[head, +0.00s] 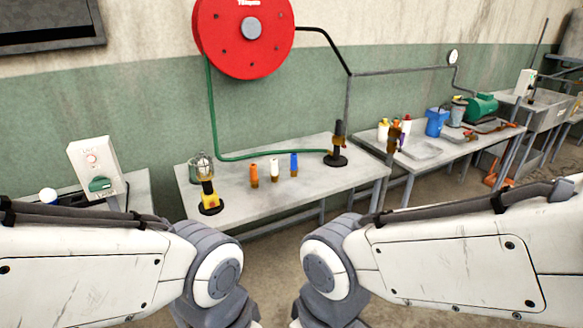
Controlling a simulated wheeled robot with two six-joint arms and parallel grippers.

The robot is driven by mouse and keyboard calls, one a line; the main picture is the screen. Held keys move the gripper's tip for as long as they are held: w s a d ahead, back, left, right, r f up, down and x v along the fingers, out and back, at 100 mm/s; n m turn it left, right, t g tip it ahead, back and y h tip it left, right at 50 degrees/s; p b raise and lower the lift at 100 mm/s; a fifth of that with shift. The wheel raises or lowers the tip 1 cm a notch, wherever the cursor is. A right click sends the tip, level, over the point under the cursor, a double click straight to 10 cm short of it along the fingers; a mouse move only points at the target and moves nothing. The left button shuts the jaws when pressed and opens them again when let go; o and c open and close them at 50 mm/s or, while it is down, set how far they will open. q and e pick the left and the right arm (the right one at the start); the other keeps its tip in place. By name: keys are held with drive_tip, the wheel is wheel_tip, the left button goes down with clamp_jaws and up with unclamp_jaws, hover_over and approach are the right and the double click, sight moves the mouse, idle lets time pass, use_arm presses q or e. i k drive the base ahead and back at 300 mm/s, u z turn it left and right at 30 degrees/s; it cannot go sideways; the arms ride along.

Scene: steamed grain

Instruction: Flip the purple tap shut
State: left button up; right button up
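I cannot make out a purple tap for certain. A small purple patch (402,142) shows at the left end of the right-hand table, beside a brown upright fitting (393,138). It is too small to tell what it is or how it is set. Both my arms come in along the bottom, left and right, and bend down at the elbows. Neither gripper is in the picture. Both are well away from the purple patch as far as the visible arm links show.
The middle table (310,178) holds an orange bottle (254,172), a white bottle (274,168), a blue bottle (294,164), a yellow-and-black lamp (208,190) and a black stand (337,155). A red hose reel (245,38) hangs above. A white switch box (94,165) stands left. Floor shows between my arms.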

sight(403, 134)
drive_tip(key=z, duration=0.55)
drive_tip(key=i, duration=2.25)
drive_tip(key=u, duration=0.6)
